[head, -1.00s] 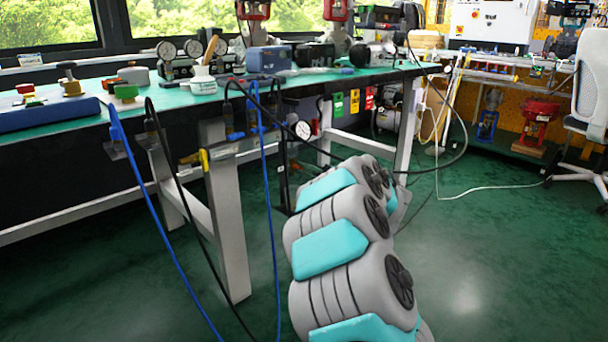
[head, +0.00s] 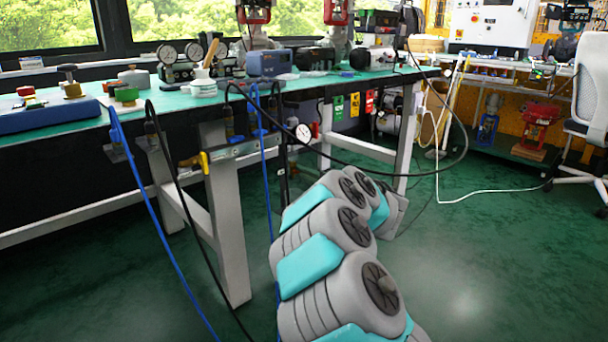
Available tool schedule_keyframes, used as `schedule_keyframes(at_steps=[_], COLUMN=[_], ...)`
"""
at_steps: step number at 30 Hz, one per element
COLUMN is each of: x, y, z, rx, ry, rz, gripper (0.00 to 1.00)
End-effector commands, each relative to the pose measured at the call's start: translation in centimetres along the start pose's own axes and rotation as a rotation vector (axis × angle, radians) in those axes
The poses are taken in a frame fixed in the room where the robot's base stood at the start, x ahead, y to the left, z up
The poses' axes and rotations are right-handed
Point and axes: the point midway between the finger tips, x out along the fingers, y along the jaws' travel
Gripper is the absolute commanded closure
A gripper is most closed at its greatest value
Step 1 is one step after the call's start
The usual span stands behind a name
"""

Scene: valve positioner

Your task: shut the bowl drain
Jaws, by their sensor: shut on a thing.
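A round pressure gauge (head: 302,133) with a red part beside it hangs below the front edge of the bench in the head view. Small fittings sit under it, above my arm. A bowl or its drain is too small and dark there to make out, so I cannot tell whether the drain is open or shut. My arm rises from the bottom of the picture toward this spot. My gripper is hidden behind my own arm links, and I see no fingers and nothing held.
The green-topped bench (head: 60,127) runs across the left and middle. Blue hoses (head: 165,235) and black hoses hang from its front edge, and a black hose loops right of the gauge. A white bench leg (head: 228,225) stands left of my arm.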

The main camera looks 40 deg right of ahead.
Motion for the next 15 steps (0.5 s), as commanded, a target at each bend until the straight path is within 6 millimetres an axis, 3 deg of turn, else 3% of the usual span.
schedule_keyframes(at_steps=[8, 9, 15], x=[-0.03, -0.02, -0.02], y=[-0.23, -0.23, -0.14], z=[-0.03, -0.03, -0.02], rx=[0.0, 0.0, 0.0], ry=[0.001, 0.001, 0.0], rz=[-0.005, -0.005, -0.003], gripper=[1.0, 0.85, 0.63])
